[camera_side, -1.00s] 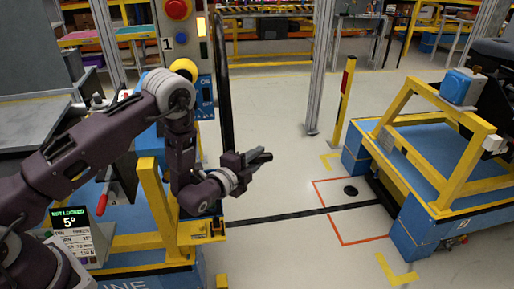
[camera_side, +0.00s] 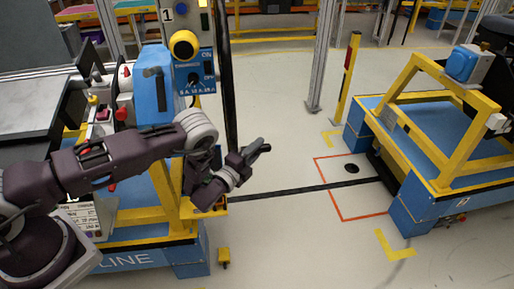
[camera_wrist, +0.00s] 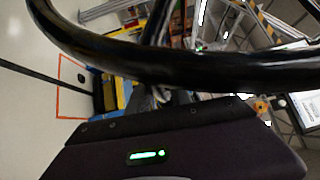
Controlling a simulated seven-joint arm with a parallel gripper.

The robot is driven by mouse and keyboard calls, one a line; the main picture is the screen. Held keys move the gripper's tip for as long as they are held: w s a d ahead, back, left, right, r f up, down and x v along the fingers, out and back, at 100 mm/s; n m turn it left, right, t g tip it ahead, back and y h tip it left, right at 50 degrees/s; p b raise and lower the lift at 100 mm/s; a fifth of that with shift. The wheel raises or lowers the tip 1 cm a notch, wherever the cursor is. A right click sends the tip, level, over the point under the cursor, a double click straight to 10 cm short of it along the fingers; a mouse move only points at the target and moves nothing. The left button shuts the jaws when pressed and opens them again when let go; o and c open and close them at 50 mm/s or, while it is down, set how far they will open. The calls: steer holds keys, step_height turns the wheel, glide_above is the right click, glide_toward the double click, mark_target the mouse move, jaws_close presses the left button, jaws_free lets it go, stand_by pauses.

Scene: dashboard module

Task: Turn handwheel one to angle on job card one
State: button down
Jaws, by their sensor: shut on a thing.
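Handwheel one seems to be the black ring that shows nearly edge-on as a tall dark bar (camera_side: 229,90) beside the blue panel in the side view. In the wrist view its thick black rim (camera_wrist: 200,76) crosses close in front of my gripper. My gripper (camera_side: 258,149) is at the lower end of the wheel in the side view and is shut on the rim. The contact itself is partly hidden. A white display stand (camera_side: 72,214) is mostly covered by my arm, and its reading is hidden. I cannot make out job card one.
A yellow-and-blue cart frame (camera_side: 430,135) stands at the right. A yellow post (camera_side: 346,90) is behind. The floor between, with an orange outline (camera_side: 345,218), is clear.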

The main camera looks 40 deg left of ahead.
steer(key=c, duration=1.2)
jaws_free()
steer(key=shift+o, duration=0.2)
steer(key=s, duration=0.7)
steer(key=shift+f, duration=0.1)
